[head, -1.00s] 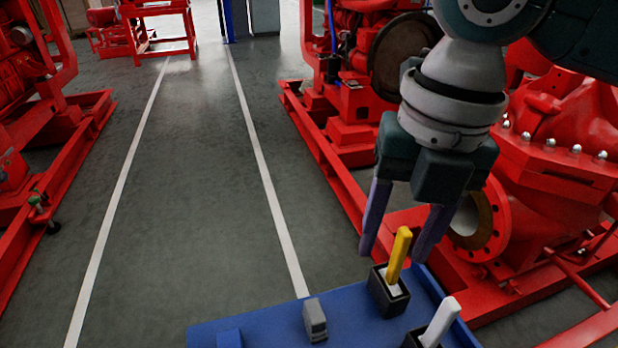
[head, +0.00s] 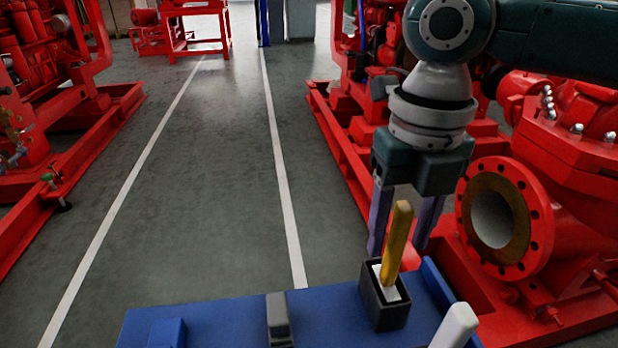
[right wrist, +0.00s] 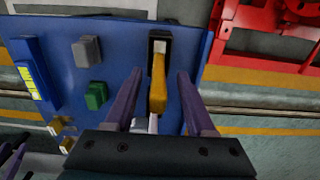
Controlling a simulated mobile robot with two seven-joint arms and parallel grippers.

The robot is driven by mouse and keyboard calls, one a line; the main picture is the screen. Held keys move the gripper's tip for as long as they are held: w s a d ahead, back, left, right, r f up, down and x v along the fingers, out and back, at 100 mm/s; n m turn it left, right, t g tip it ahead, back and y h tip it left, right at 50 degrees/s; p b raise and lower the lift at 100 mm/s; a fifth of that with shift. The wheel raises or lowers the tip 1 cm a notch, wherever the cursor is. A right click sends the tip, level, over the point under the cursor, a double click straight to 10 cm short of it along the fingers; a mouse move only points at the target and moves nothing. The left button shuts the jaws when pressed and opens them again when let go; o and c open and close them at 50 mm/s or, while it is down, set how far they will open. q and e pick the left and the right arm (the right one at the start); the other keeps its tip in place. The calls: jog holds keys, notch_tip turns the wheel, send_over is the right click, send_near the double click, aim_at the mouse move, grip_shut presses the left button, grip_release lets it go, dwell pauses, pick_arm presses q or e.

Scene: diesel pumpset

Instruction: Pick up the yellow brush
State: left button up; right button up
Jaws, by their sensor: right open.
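The yellow brush (head: 397,243) stands upright, slightly tilted, in a black square holder (head: 384,306) on the blue table. Its yellow handle also shows in the right wrist view (right wrist: 158,85), lined up between my fingers. Its lower end is hidden in the holder. My right gripper (head: 399,248) is open and empty, pointing down, its purple fingers just behind the handle in the head view. In the right wrist view, the right gripper (right wrist: 160,75) has clear gaps on both sides of the handle. Purple fingers, seemingly my left gripper's (right wrist: 12,160), show at the lower left edge, mostly cut off.
A white handle (head: 456,327) stands close to the brush, at the front right. A grey block (head: 279,318) and a green block (right wrist: 96,95) are on the blue table (head: 230,318). A red pump flange (head: 505,222) lies behind, to the right.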

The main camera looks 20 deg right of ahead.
aim_at(393, 254)
notch_tip(393, 254, down, 4)
jog(key=shift+a+r+b, duration=0.1)
jog(key=shift+a+b, duration=0.05)
jog(key=shift+b, duration=0.5)
grip_shut()
